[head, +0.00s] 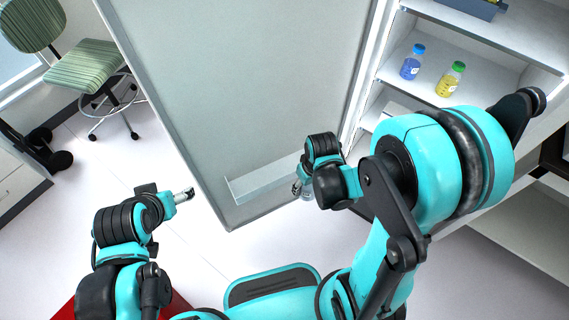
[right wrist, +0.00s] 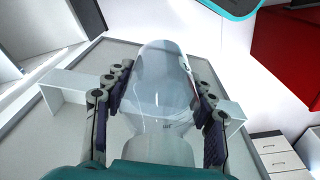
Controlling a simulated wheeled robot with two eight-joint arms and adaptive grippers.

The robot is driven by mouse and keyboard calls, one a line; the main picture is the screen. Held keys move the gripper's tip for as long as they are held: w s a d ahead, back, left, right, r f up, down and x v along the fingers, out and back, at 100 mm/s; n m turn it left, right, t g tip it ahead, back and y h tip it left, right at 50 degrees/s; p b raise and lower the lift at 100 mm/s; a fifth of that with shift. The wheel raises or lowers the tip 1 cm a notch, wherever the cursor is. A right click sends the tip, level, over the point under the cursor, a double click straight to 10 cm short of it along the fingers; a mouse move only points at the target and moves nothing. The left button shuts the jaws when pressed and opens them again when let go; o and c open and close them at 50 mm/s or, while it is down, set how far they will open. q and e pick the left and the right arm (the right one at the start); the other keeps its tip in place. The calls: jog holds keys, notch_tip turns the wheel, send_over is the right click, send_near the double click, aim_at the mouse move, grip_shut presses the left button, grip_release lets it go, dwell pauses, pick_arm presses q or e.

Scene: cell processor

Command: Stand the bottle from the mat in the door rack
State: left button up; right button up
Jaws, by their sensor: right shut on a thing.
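The bottle (right wrist: 160,85) is clear and empty-looking. In the right wrist view it lies between the two dark finger pads of my right gripper (right wrist: 160,112), which is shut on it. In the head view my right gripper (head: 301,189) is in front of the open door at the right end of the door rack, and only a small part of the bottle (head: 308,194) shows. The door rack (head: 262,180) is a pale ledge low on the door's inner face; it also shows behind the bottle in the right wrist view (right wrist: 66,86). My left gripper (head: 186,195) is left of the door, apparently empty.
The open door panel (head: 240,80) fills the middle. Shelves on the right hold a blue bottle (head: 412,62) and a yellow bottle with a green cap (head: 450,80). A green striped chair (head: 86,66) stands at far left. A red surface (head: 66,311) shows at lower left.

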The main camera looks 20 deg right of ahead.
jog(key=w+a+b, duration=0.1)
jog(key=w, duration=0.3)
jog(key=w+a+f+b, duration=0.1)
jog(key=w, duration=0.4)
jog(key=w+a+b, duration=0.1)
jog(key=w, duration=0.4)
jog(key=shift+w+a+f, duration=0.15)
jog(key=shift+a+f, duration=0.05)
jog(key=shift+f, duration=0.2)
notch_tip(320, 180, down, 5)
jog(key=shift+b, duration=1.25)
jog(key=shift+w+f, duration=0.1)
jog(key=shift+w, duration=0.05)
jog(key=shift+f+b, duration=0.2)
jog(key=shift+b, duration=0.15)
jog(key=o, duration=1.5)
